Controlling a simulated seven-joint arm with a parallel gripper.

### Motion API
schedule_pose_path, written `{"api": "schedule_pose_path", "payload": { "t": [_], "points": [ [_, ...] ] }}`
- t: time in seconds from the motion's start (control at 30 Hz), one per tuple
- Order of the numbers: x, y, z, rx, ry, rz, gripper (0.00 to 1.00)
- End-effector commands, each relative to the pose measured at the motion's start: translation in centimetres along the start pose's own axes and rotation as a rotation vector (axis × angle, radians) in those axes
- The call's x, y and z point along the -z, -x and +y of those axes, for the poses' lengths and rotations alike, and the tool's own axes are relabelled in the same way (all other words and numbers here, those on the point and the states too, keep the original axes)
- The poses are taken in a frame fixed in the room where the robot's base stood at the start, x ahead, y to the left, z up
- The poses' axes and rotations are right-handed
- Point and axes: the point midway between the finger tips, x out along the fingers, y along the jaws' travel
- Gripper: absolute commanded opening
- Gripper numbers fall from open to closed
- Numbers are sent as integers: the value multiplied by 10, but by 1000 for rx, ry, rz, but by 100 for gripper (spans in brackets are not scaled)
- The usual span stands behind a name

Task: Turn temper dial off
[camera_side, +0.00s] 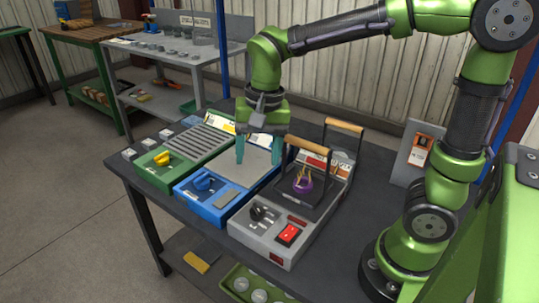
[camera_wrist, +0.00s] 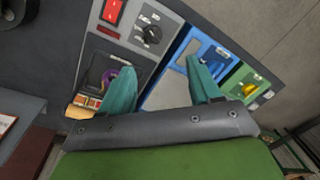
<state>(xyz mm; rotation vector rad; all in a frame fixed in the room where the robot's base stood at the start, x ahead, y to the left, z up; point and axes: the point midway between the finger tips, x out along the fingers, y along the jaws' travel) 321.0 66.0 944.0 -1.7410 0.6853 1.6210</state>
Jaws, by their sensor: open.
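Three units stand side by side on a dark table. The green unit (camera_side: 175,172) has a yellow dial (camera_side: 161,158), the blue unit (camera_side: 215,207) a blue dial (camera_side: 204,181), and the grey unit (camera_side: 270,250) a black dial (camera_side: 264,213). I cannot read which dial is labelled temper. My gripper (camera_side: 258,161) is open and empty, pointing down above the blue unit's back plate, behind its dial. The yellow dial (camera_wrist: 248,88) is farther right.
The grey unit has a red switch (camera_side: 289,234) and a basket with wooden handles (camera_side: 306,146) holding a purple item (camera_side: 302,185), close right of my gripper. A tray of round parts (camera_side: 257,288) sits below the table.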

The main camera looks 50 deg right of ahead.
Motion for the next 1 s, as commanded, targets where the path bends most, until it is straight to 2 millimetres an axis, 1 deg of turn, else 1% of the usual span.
{"api": "schedule_pose_path", "payload": {
  "t": [0.03,0.07,0.1,0.2,0.33,0.43,0.57,1.0],
  "points": [
    [4,-3,-8,-46,-97,-8,63],
    [5,-2,-10,-65,-158,-7,63],
    [7,1,-11,-83,-233,-3,63],
    [9,9,-10,-102,-372,8,63],
    [7,7,-7,-118,-447,5,63],
    [7,-1,-6,-119,-453,4,63],
    [6,-23,-2,-120,-451,3,63],
    [4,-118,8,-120,-450,3,63]
  ]
}}
